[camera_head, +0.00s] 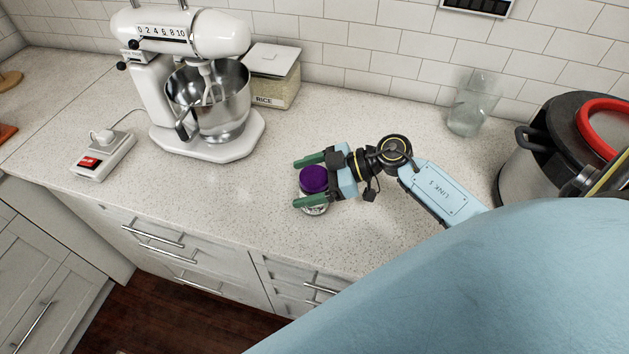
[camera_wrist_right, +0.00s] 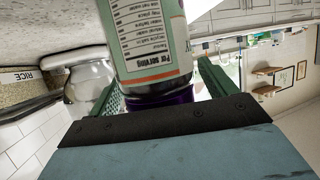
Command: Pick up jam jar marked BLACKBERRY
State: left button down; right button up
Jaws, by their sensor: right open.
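A jam jar (camera_head: 313,180) with a purple lid stands upright on the counter near its front edge. In the right wrist view the jar (camera_wrist_right: 150,42) shows a pale label with small print including "For serving"; the word BLACKBERRY cannot be read. My right gripper (camera_head: 298,183) reaches in from the right, with its green fingers open on either side of the jar near the lid. In the wrist view a finger shows on each side of the jar, apart from each other. I cannot tell whether either finger touches it. My left gripper is not in view.
The speckled counter (camera_head: 225,195) is clear around the jar. A white stand mixer (camera_head: 185,40) with a steel bowl and a RICE container (camera_head: 275,75) stand behind left. A power strip (camera_head: 103,155) lies at left. A clear glass (camera_head: 473,105) and a large pot (camera_head: 545,150) are at right.

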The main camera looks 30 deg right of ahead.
jog(key=c, duration=1.4)
jog(key=shift+r, duration=0.1)
